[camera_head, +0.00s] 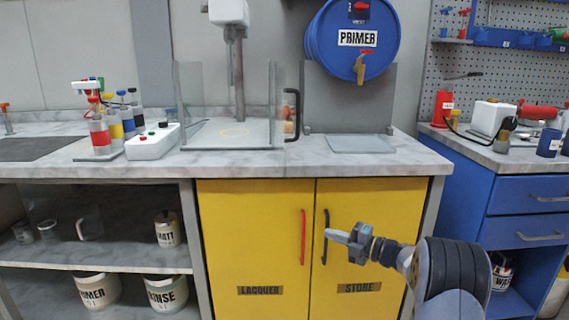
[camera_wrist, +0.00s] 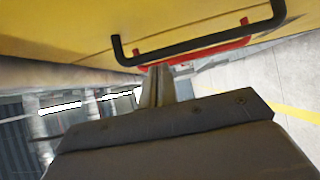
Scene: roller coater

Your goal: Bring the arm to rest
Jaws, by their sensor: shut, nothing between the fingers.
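My gripper (camera_head: 338,236) is in front of the yellow cabinet, close to the black handle (camera_head: 325,237) of the right door, marked STORE. Its fingers are shut and empty. In the wrist view my gripper (camera_wrist: 157,72) points towards the black handle (camera_wrist: 200,46), with the red handle (camera_wrist: 195,58) behind it. I cannot tell whether the fingertips touch the black handle. The red handle (camera_head: 303,237) is on the left door, marked LACQUER. Both doors look closed. My arm reaches in from the lower right.
A marble-topped counter (camera_head: 300,159) runs above the cabinet. A blue PRIMER drum (camera_head: 322,50) hangs over it. Open shelves (camera_head: 115,258) with tins are at left. A blue drawer unit (camera_head: 515,205) stands at right, near my arm. Floor shows clear in the wrist view.

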